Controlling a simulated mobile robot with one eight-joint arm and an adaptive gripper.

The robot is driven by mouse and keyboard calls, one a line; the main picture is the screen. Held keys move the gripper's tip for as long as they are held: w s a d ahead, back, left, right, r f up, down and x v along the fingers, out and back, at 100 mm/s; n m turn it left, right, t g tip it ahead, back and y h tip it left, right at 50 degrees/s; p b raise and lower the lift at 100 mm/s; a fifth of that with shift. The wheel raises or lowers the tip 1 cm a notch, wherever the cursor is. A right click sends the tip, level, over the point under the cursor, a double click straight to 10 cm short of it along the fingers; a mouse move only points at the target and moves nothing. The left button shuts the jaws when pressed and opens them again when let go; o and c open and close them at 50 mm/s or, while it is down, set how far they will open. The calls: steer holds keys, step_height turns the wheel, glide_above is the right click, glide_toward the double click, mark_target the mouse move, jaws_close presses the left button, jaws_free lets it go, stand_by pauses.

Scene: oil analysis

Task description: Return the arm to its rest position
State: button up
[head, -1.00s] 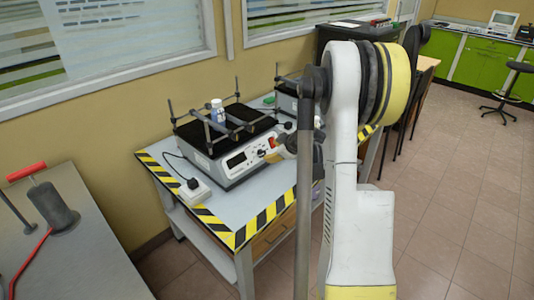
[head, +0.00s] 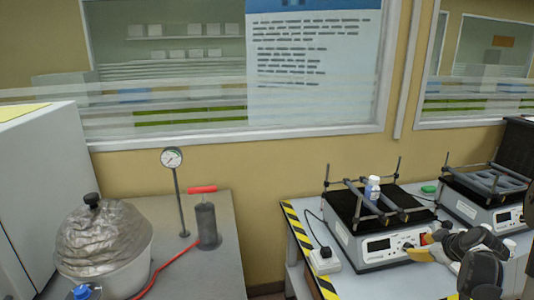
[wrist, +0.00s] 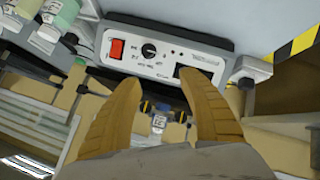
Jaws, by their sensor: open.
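My gripper (head: 424,252) is at the lower right of the head view, in front of the control panel of the left shaker (head: 378,246). In the wrist view, the two tan fingers of my gripper (wrist: 160,84) are spread apart with nothing held between them. The shaker's white panel (wrist: 165,50), with a red switch and a black knob, lies just beyond the fingertips. I cannot tell whether a fingertip touches it. My dark arm links are at the lower right of the head view.
A white power socket (head: 324,260) lies on the striped table. A grey bench (head: 205,265) at left bears a gauge (head: 172,158), a red-handled cylinder (head: 207,225) and a foil-covered vessel (head: 100,245).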

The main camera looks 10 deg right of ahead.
steer(key=s+a+r+m+g, duration=0.1)
steer(key=s+a+r, duration=0.15)
steer(key=a, duration=0.45)
steer(key=s+a+r+y, duration=0.1)
steer(key=a+r, duration=0.2)
steer(key=a, duration=0.4)
steer(key=s+a+r+m+g, duration=0.1)
steer(key=s+a+r, duration=0.15)
steer(key=a, duration=0.45)
steer(key=s+a+m, duration=0.2)
steer(key=s+a, duration=1.3)
steer(key=s, duration=0.1)
steer(key=shift+r+m+g, duration=0.4)
steer(key=shift+c, duration=0.2)
